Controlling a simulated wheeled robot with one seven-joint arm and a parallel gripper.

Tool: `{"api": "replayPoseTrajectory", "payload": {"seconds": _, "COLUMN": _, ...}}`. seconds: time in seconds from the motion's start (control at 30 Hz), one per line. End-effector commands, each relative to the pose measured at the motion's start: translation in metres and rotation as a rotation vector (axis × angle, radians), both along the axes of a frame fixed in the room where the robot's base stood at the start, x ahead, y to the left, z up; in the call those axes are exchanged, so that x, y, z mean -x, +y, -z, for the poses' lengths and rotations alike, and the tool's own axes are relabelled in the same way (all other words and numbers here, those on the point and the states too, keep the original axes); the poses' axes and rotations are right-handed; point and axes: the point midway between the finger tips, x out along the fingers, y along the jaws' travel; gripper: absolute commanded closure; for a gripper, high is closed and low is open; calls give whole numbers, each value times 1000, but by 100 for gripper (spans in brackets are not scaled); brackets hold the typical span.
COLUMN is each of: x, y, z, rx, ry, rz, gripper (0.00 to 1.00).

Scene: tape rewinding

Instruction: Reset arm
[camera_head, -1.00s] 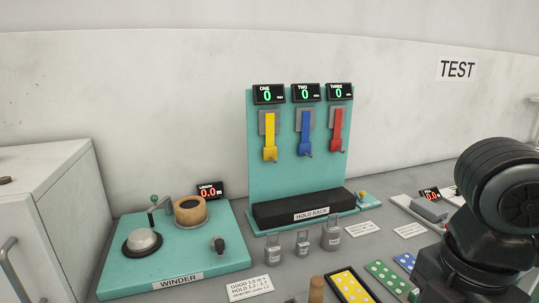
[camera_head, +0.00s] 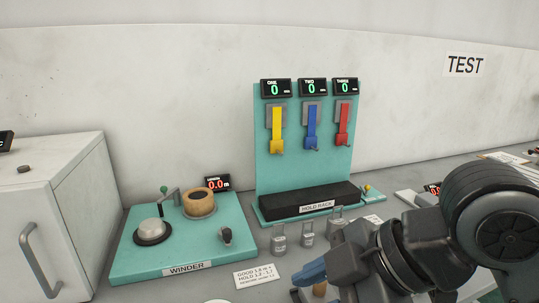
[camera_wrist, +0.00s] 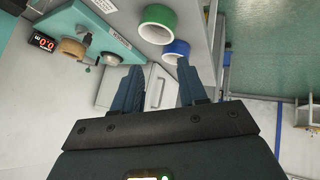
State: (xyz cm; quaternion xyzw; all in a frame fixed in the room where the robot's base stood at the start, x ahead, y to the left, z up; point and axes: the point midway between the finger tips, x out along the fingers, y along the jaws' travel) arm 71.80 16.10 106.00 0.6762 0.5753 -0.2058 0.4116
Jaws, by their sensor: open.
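My gripper (camera_wrist: 159,67) is open in the wrist view. Its two dark blue fingers stand apart with nothing between them. In the head view my gripper (camera_head: 312,272) shows only as blue fingers at the lower middle, partly hidden by my own arm. The arm is bent across the lower right, in front of the bench. In the wrist view a green tape roll (camera_wrist: 157,24) and a blue tape roll (camera_wrist: 176,51) lie beyond the fingertips, apart from them.
The teal winder (camera_head: 135,262) is at left, beside a pale cabinet (camera_head: 50,220). The hold rack (camera_head: 262,150) carries yellow, blue and red hanging strips. Grey weights (camera_head: 307,235) stand before it.

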Motion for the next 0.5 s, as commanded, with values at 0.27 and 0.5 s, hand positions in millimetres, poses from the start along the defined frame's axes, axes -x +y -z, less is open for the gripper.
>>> {"api": "replayPoseTrajectory", "payload": {"seconds": 0.27, "x": -13, "y": 62, "z": -40, "rx": -505, "ry": -15, "rz": 229, "gripper": 58}}
{"api": "replayPoseTrajectory", "payload": {"seconds": 0.5, "x": -21, "y": 65, "z": -48, "rx": -843, "ry": 20, "rz": 487, "gripper": 58}}
